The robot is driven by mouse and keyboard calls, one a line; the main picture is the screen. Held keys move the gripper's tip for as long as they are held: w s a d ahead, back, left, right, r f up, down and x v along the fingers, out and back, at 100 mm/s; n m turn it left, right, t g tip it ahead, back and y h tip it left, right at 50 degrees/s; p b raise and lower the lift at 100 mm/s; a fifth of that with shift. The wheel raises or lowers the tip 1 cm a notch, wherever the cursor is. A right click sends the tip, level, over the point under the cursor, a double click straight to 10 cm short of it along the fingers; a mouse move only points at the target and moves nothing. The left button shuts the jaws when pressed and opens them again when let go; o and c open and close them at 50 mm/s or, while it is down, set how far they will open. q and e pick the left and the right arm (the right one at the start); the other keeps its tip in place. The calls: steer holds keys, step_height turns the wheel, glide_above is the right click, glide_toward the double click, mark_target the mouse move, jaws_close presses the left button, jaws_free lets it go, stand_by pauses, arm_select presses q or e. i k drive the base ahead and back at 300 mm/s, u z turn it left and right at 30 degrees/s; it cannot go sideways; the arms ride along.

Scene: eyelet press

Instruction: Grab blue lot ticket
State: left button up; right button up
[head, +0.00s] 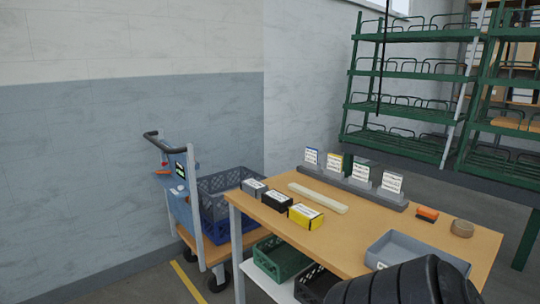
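The blue lot ticket (311,156) is a small white card with a blue top edge. It stands upright at the left end of a grey holder bar (340,180) along the table's far side. A yellow-edged ticket (334,161) stands just to its right, followed by a green-edged ticket (361,171) and another white ticket (392,182). Neither of my grippers is in view.
The wooden table (370,238) holds grey, black and yellow boxes (305,216), a pale bar (318,198), an orange item (427,214), a tan roll (462,228) and a grey tray (415,250). A cart (190,205) with crates stands left. Green racks (400,100) stand behind.

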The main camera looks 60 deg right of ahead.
mark_target(312, 154)
steer(key=z, duration=0.7)
steer(key=i, duration=1.35)
steer(key=z, duration=1.15)
